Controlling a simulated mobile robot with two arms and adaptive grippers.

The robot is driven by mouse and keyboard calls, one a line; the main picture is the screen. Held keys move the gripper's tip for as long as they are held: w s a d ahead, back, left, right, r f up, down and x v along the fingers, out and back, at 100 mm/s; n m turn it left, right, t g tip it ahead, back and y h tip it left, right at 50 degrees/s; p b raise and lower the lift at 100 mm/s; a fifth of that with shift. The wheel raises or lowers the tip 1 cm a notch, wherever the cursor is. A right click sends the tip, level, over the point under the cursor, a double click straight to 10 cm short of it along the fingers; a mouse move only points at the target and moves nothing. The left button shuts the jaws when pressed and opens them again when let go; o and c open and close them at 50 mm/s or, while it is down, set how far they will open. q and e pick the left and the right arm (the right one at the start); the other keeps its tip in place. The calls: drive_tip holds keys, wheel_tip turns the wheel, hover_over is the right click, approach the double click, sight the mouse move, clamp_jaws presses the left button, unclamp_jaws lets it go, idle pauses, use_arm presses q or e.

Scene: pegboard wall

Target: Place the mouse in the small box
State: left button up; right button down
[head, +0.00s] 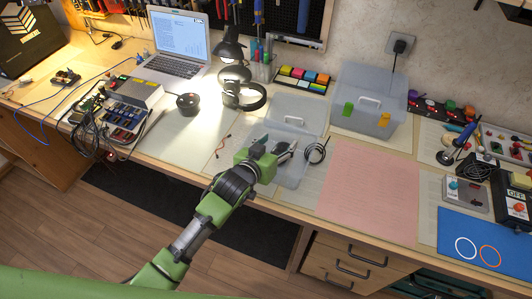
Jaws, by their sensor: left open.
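My left gripper (281,147), green with dark fingers, is open over the small box (292,176), a low clear container on the table. A clear lid (298,110) with a handle shows at the box's far side. The gripper and wrist cover part of the box, and I cannot tell if anything lies inside under them. I cannot make out the mouse for certain in this view. My right gripper is not in view.
Headphones (244,97), a lamp (231,50) and a laptop (178,43) stand to the left. The pink mat (369,198) is clear.

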use_arm(q)
drive_tip(key=v, duration=0.9)
